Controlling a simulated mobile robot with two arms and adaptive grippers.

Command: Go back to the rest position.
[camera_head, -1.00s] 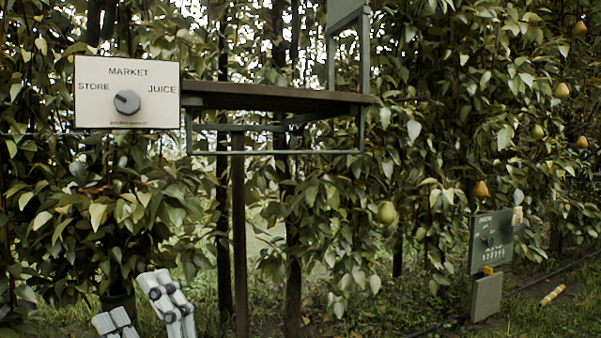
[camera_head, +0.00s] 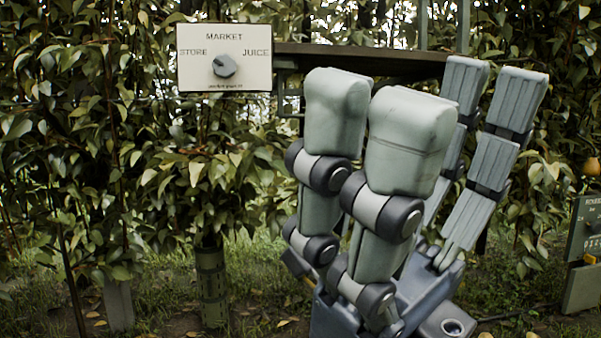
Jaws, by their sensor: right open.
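My right gripper (camera_head: 432,105) stands large in the right half of the head view, fingers pointing up. Its fingers are spread, with a front pair of thick grey fingertips and a rear pair of ribbed pads. The gap between the pairs is empty, so it is open and holds nothing. It hides part of the dark shelf and the foliage behind it. My left gripper is not in view.
A white sign (camera_head: 224,82) reading MARKET, STORE and JUICE carries a grey knob (camera_head: 224,66). A dark shelf (camera_head: 350,56) extends right of it. A green panel (camera_head: 585,228) is cut by the right edge. Leafy pear trees stand behind; grass shows at lower left.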

